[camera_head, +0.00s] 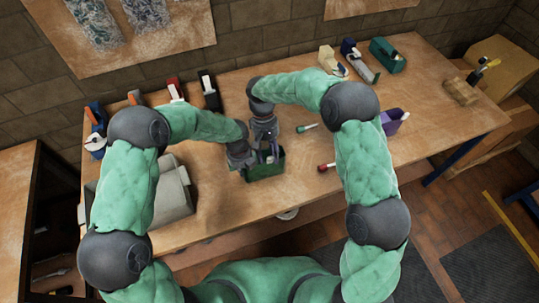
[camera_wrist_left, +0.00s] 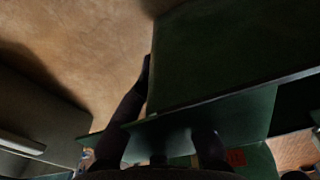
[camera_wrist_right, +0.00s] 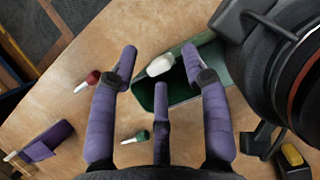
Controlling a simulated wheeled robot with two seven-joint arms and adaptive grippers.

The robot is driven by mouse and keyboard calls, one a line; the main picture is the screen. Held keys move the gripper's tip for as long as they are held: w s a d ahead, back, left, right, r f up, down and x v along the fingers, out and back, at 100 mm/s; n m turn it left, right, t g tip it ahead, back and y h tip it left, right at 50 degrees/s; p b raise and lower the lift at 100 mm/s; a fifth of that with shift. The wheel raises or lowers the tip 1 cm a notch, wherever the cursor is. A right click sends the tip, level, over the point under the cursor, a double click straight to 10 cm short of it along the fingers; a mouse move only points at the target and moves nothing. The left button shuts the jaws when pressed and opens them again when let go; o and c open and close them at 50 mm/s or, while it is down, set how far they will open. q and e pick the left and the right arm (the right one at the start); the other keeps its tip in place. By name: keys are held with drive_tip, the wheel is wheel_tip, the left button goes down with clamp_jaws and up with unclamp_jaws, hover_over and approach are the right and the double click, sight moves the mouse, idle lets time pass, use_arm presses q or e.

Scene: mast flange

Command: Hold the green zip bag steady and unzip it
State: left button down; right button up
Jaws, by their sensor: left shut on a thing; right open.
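The green zip bag (camera_head: 268,173) stands on the wooden table in front of me. My left gripper (camera_head: 249,164) is shut on the bag's left side. In the left wrist view the bag's dark green wall (camera_wrist_left: 230,50) fills the upper right, with the fingers at its edge. My right gripper (camera_head: 270,152) is over the bag from behind. In the right wrist view its purple fingers (camera_wrist_right: 160,68) are spread around a white rounded piece (camera_wrist_right: 161,65) at the edge of the bag (camera_wrist_right: 183,92). I cannot tell whether they touch it. The zip itself is not clear.
A green-handled tool (camera_head: 307,127) and a red-handled tool (camera_head: 326,167) lie right of the bag. A purple container (camera_head: 394,121) stands farther right. A grey bin (camera_head: 175,192) stands left. Several tools and holders line the back edge.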

drive_tip(key=v, duration=1.1)
drive_tip(key=shift+r, duration=0.1)
drive_tip(key=shift+d, duration=0.2)
drive_tip(key=c, duration=0.9)
drive_tip(key=d+f+m+y, duration=0.1)
drive_tip(key=d+m+y, duration=0.1)
drive_tip(key=m, duration=0.1)
drive_tip(key=d+f+m+y, duration=0.1)
drive_tip(key=d+m, duration=0.2)
drive_tip(key=d+f+m+y, duration=0.1)
drive_tip(key=d+m+y, duration=0.1)
drive_tip(key=d, duration=0.1)
drive_tip(key=shift+s+d+f+m+g+y, duration=0.1)
drive_tip(key=shift+s+d+m+g+y, duration=0.1)
drive_tip(key=shift+s+m+g+y, duration=0.15)
clamp_jaws()
drive_tip(key=d+f+m+t+y, duration=0.1)
drive_tip(key=d+m+t+y, duration=0.25)
drive_tip(key=d+m, duration=0.45)
drive_tip(key=s+a+f+m, duration=0.1)
drive_tip(key=s+a+f, duration=0.1)
drive_tip(key=a+f, duration=0.5)
drive_tip(key=shift+s+a+f+g+y, duration=0.15)
drive_tip(key=shift+s+a+g+y, duration=0.2)
drive_tip(key=shift+a, duration=1.75)
